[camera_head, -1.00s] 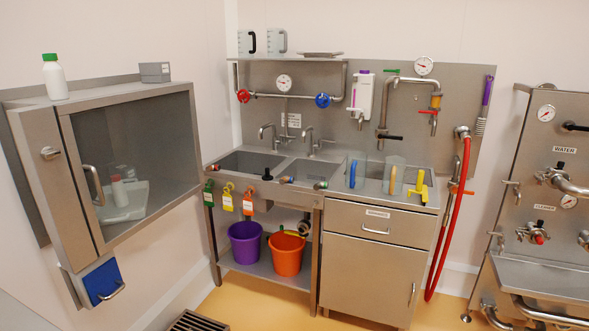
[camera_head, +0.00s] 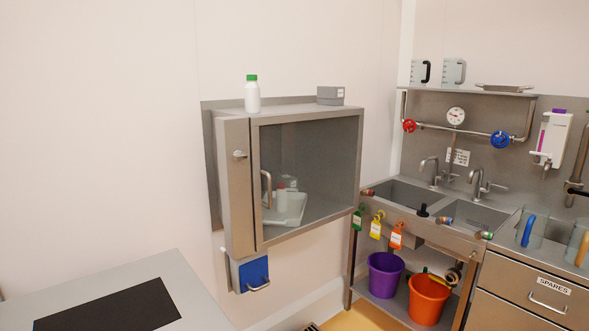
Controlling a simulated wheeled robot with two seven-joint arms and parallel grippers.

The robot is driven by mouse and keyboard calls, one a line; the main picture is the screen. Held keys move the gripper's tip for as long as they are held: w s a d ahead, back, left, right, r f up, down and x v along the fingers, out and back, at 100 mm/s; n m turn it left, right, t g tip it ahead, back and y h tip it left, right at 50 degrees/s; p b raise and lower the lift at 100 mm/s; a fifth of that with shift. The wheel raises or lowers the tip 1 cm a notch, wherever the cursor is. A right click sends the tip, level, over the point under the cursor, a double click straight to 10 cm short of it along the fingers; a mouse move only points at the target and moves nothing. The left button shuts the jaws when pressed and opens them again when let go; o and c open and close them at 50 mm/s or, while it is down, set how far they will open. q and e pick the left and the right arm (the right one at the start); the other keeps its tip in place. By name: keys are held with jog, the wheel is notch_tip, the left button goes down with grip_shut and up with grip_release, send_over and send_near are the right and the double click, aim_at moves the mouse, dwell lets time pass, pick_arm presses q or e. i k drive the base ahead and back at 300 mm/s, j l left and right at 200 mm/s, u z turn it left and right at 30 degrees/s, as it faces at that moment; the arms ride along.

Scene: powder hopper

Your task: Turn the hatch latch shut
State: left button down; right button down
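The hatch is a steel wall cabinet (camera_head: 307,236) with a large glass door, left of the sinks. A vertical bar handle (camera_head: 266,188) is on the door's left side, and the door looks closed or nearly so. Neither of my grippers is in view.
A green-capped bottle (camera_head: 252,97) and a grey box (camera_head: 330,96) stand on the hatch top. A blue-fronted box (camera_head: 253,272) hangs below it. A grey table with a black mat (camera_head: 110,306) is at the lower left. The sink bench (camera_head: 400,222) is at the right.

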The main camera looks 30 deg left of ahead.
aim_at(238, 156)
jog(key=u, duration=1.3)
jog(key=l, duration=0.15)
jog(key=k+z, duration=0.05)
